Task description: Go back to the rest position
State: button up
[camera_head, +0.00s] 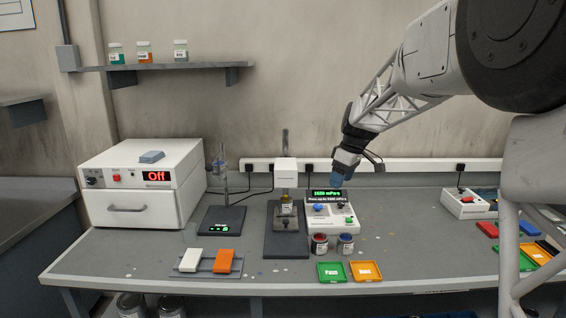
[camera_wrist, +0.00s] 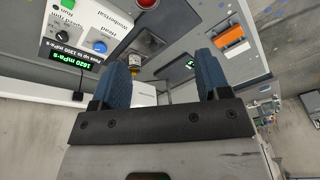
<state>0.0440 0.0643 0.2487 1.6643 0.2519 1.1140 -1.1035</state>
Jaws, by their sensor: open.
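My gripper (camera_head: 337,181) hangs above the back of the bench, just over the viscometer control box (camera_head: 345,225). In the wrist view its two blue fingers (camera_wrist: 160,75) stand wide apart with nothing between them. The box's green display (camera_head: 327,194) reads 1620 mPa·s, with a line about passing up to 1200 below it.
Two paint jars (camera_head: 320,244) stand before the box, near the green pass tray (camera_head: 331,271) and an orange tray (camera_head: 366,271). A white oven (camera_head: 140,184) showing "Off" stands left. White and orange blocks (camera_head: 228,261) lie on a rack. A wall shelf (camera_head: 160,67) is upper left.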

jog(key=s+r+m+h, duration=0.1)
jog(key=s+m, duration=0.2)
jog(key=s, duration=0.9)
jog(key=s+r+m, duration=0.2)
jog(key=s, duration=1)
jog(key=s+f+m+t, duration=0.1)
jog(key=s+f+m, duration=0.2)
jog(key=s, duration=0.9)
jog(key=s+f+m+h, duration=0.1)
jog(key=s+f+m, duration=0.2)
jog(key=s, duration=0.9)
notch_tip(320, 180, down, 2)
jog(key=shift+d+f+t, duration=0.2)
jog(key=shift+d+t, duration=0.2)
jog(key=shift+d, duration=0.05)
jog(key=shift+h, duration=0.3)
